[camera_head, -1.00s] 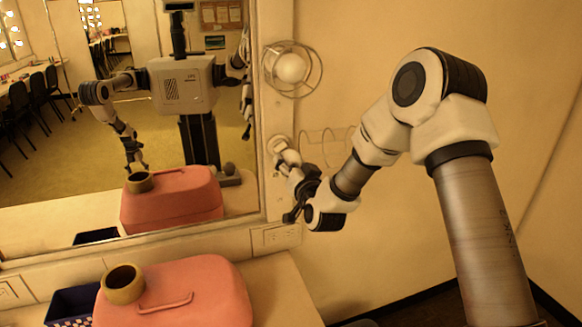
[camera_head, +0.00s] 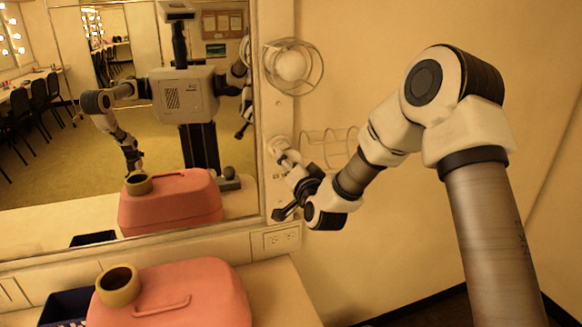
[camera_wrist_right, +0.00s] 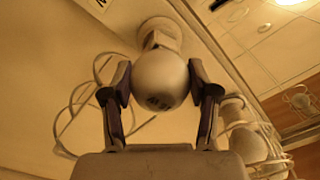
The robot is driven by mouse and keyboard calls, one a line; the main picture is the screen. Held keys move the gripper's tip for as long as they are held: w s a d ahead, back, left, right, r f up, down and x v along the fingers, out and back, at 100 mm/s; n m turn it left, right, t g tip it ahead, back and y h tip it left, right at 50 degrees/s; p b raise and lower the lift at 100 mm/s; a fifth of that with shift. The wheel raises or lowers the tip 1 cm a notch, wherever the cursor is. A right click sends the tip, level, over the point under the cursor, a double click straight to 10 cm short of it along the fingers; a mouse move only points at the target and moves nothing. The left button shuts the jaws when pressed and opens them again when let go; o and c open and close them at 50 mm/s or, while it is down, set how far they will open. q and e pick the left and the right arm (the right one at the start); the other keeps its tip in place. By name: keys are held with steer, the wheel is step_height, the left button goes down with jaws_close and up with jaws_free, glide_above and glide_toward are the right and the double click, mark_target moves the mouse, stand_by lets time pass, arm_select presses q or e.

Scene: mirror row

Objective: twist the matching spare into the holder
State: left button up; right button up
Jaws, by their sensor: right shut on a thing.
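My right gripper (camera_head: 293,172) reaches in from the right to the lamp holder (camera_head: 278,146) on the mirror's side post. In the right wrist view its two fingers (camera_wrist_right: 160,92) are shut on the sides of a round pale bulb (camera_wrist_right: 160,78), with a dark mark on its near face. The round holder (camera_wrist_right: 160,32) is right behind the bulb and in line with it. The bulb hides the joint, so I cannot tell how far it is seated. A wire cage (camera_head: 328,140) sticks out around this place. My left gripper shows only as a small reflection.
Above, another bulb (camera_head: 291,66) sits in its own wire cage (camera_head: 318,62). The mirror (camera_head: 60,195) is to the left. A pink case (camera_head: 205,290) with a tape roll (camera_head: 118,286) and a blue basket (camera_head: 62,305) are on the counter (camera_head: 280,295). An outlet (camera_head: 276,240) is below the holder.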

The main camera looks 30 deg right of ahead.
stand_by(0.3)
steer(key=shift+m+b, duration=0.9)
steer(key=shift+m, duration=0.2)
steer(key=o, duration=1)
steer(key=shift+o, duration=0.2)
steer(key=v, duration=1.2)
